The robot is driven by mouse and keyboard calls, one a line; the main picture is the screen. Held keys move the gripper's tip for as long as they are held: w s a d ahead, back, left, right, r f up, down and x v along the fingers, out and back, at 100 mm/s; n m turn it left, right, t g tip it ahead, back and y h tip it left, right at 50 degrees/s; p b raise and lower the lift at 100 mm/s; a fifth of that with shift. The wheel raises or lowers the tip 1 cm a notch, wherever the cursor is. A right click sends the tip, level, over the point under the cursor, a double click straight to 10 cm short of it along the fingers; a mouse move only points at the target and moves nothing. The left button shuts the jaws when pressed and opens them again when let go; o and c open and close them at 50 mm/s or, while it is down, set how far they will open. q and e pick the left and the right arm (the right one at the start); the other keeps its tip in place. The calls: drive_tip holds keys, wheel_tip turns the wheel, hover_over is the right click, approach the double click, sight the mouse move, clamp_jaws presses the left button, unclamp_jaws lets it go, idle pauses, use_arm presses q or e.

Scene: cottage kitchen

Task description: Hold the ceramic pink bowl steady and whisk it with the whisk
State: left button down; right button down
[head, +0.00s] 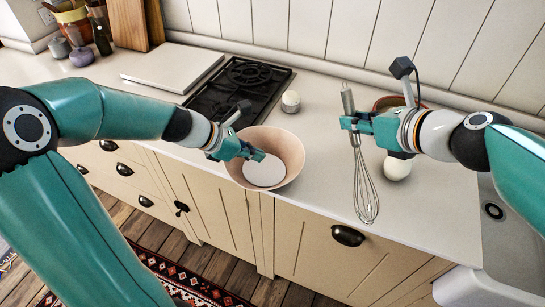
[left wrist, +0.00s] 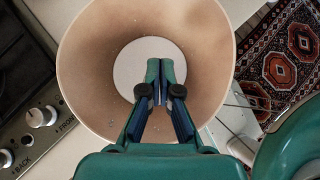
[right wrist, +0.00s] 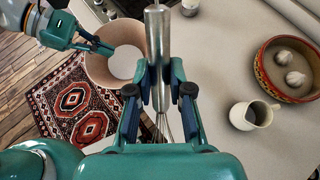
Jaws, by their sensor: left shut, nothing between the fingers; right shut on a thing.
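The pink bowl (head: 292,170) stands upright on the counter near its front edge, with a flat white area (head: 264,171) inside at the bottom. My left gripper (head: 260,156) is over the bowl's opening, its fingers shut and empty; in the left wrist view (left wrist: 160,72) the fingertips show in front of the white area. I cannot tell whether they touch the bowl. My right gripper (head: 347,123) is shut on the metal handle of the whisk (head: 366,190). The whisk hangs wires down, to the right of the bowl and apart from it. In the right wrist view, the handle (right wrist: 157,60) hides most wires.
A black hob (head: 238,90) and a small round jar (head: 291,101) lie behind the bowl. A red patterned bowl (right wrist: 262,70) with pale round things and a cream jug (right wrist: 250,115) stand right of the whisk. A sink (head: 497,195) is at far right.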

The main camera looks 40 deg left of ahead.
sight(286, 165)
use_arm(q)
drive_tip(key=b+x, duration=0.1)
drive_tip(key=x, duration=0.7)
drive_tip(key=shift+w+d+f, duration=0.25)
drive_tip(key=shift+w+f, duration=0.05)
drive_tip(key=shift+f, duration=0.05)
